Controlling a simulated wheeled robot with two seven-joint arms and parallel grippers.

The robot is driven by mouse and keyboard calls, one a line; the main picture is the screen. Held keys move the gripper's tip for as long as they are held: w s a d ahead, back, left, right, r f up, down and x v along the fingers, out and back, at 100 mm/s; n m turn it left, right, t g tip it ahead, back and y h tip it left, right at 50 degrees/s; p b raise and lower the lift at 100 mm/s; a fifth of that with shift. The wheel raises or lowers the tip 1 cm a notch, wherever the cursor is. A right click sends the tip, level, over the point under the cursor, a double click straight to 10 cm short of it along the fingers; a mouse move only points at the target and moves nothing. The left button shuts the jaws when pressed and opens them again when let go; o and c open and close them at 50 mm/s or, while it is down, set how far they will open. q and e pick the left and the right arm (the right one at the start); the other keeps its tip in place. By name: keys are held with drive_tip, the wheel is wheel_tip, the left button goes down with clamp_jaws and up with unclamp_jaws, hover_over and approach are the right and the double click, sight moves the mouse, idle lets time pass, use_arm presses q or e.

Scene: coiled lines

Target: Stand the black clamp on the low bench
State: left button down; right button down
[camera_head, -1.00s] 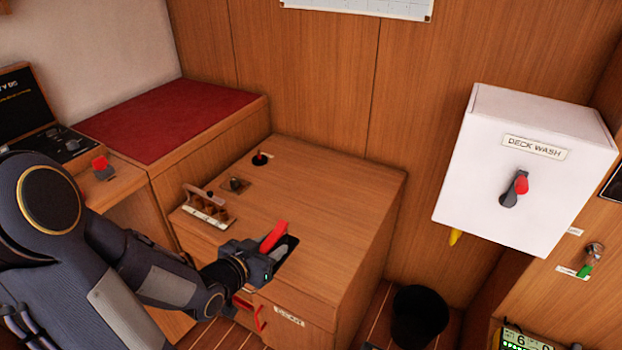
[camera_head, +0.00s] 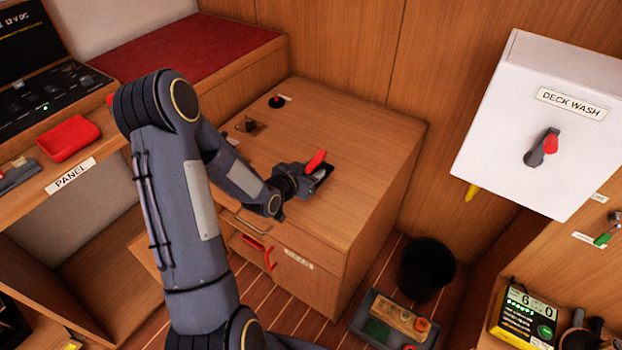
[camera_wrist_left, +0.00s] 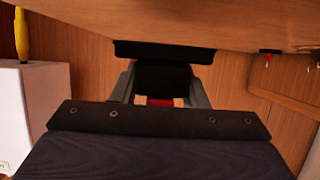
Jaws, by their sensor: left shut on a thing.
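My left gripper (camera_head: 303,180) is shut on the black clamp (camera_head: 323,175), which has a red lever (camera_head: 316,160) sticking up. The clamp is over the top of the wooden low bench (camera_head: 365,140), toward its front edge. In the left wrist view the clamp (camera_wrist_left: 163,75) is a dark block between the two fingers, with a bit of red below it and a flat black part against the wood. I cannot tell whether it touches the bench top. My fingers hide part of it. My right gripper is not in view.
A dark knob (camera_head: 277,101) and a small fitting (camera_head: 250,125) stand on the bench top at the back left. The top's right side is clear. The white deck wash box (camera_head: 540,125) hangs at right. A black bin (camera_head: 427,268) and grey tray (camera_head: 385,335) are on the floor.

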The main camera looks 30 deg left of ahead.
use_arm(q)
drive_tip(key=shift+w+f, duration=0.2)
drive_tip(key=shift+f, duration=0.75)
drive_tip(key=shift+w+f, duration=0.2)
drive_tip(key=shift+f, duration=0.75)
drive_tip(key=shift+f, duration=0.1)
drive_tip(key=c, duration=1.3)
unclamp_jaws()
drive_tip(key=shift+s+f, duration=0.1)
drive_tip(key=o, duration=0.5)
drive_tip(key=shift+c, duration=0.2)
